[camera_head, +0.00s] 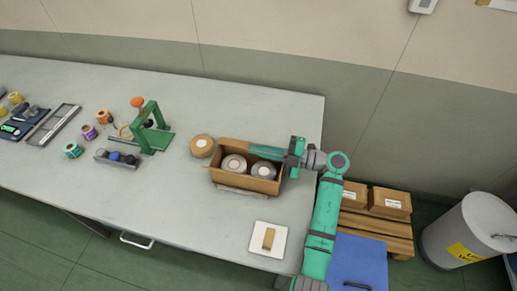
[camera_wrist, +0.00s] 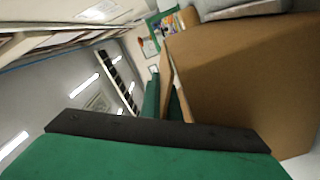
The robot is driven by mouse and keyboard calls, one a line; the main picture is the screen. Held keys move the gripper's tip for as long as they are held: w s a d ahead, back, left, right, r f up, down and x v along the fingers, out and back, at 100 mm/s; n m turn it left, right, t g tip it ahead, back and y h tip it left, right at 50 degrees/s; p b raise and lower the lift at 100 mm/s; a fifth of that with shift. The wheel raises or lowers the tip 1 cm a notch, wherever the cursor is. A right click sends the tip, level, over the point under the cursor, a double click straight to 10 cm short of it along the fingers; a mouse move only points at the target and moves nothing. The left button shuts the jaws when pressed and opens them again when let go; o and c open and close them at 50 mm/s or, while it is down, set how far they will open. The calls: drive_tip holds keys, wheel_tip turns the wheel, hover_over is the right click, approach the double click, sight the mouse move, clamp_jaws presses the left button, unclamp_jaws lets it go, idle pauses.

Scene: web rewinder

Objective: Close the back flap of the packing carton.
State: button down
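The brown packing carton (camera_head: 232,180) stands on the table near its right end, open at the top, with two pale rolls (camera_head: 234,164) inside. Its back flap (camera_head: 236,144) shows as a thin strip along the far edge, partly hidden by my gripper; its exact tilt is unclear. My gripper (camera_head: 252,150) reaches in from the right, its green fingers lying along the carton's back edge. In the wrist view the carton wall (camera_wrist: 245,75) fills the right side, and a thin cardboard strip (camera_wrist: 167,70) lies beside the fingers. I cannot tell whether they touch or grip it.
A tan roll (camera_head: 202,146) stands just left of the carton, and a green stand (camera_head: 155,138) farther left. A white plate with a tan block (camera_head: 268,239) lies in front. Bare table lies between the plate and carton.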

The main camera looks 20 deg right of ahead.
drive_tip(key=c, duration=2)
unclamp_jaws()
